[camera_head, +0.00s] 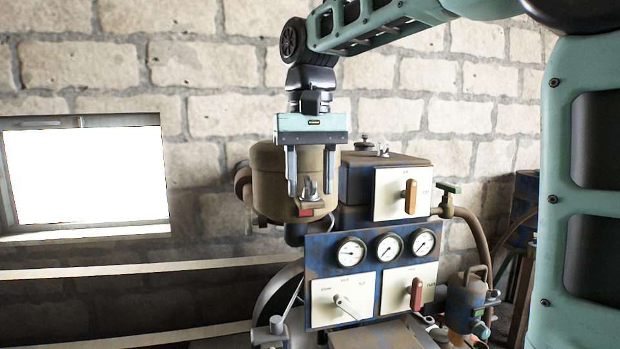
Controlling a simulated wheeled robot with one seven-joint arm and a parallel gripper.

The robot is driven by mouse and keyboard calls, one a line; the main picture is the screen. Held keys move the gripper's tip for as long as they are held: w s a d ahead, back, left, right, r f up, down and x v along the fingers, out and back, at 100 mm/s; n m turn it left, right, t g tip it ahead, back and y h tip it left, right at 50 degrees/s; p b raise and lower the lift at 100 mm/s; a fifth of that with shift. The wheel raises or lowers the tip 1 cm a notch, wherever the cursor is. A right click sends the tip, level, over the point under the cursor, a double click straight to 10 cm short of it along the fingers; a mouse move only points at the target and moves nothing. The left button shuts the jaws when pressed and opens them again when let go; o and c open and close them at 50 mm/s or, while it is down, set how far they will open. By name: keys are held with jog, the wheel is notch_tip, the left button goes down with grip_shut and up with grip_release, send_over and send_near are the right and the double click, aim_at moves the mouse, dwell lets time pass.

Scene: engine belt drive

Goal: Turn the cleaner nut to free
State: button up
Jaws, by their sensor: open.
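The tan, drum-shaped cleaner (270,185) stands on the left of the engine. A small grey metal nut (310,187) shows low on its front, above a small red patch. My gripper (311,193) points straight down in front of the cleaner. Its two fingers are apart, one to the left and one to the right of the nut in the picture. I cannot tell whether either finger touches the nut. My gripper's body and fingers hide part of the cleaner.
A blue panel with three round gauges (388,246) sits below and right of the cleaner. White plates carry an orange lever (410,196), a red lever (416,293) and a pale lever (347,305). A stone wall stands behind.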

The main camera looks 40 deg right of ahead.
grip_shut()
jog(key=shift+r+n+p, duration=0.1)
jog(key=shift+n+p, duration=0.2)
jog(key=shift+n, duration=0.1)
jog(key=n+p, duration=0.2)
jog(key=n, duration=0.1)
jog(key=shift+a+r+n, duration=0.1)
jog(key=shift+n, duration=0.3)
jog(key=n+p, duration=0.2)
jog(key=n, duration=0.2)
jog(key=shift+n, duration=0.3)
jog(key=n+p, duration=0.1)
jog(key=n, duration=0.3)
jog(key=shift+p, duration=0.35)
jog(key=n+p, duration=0.1)
jog(key=n, duration=0.3)
jog(key=shift+n, duration=0.3)
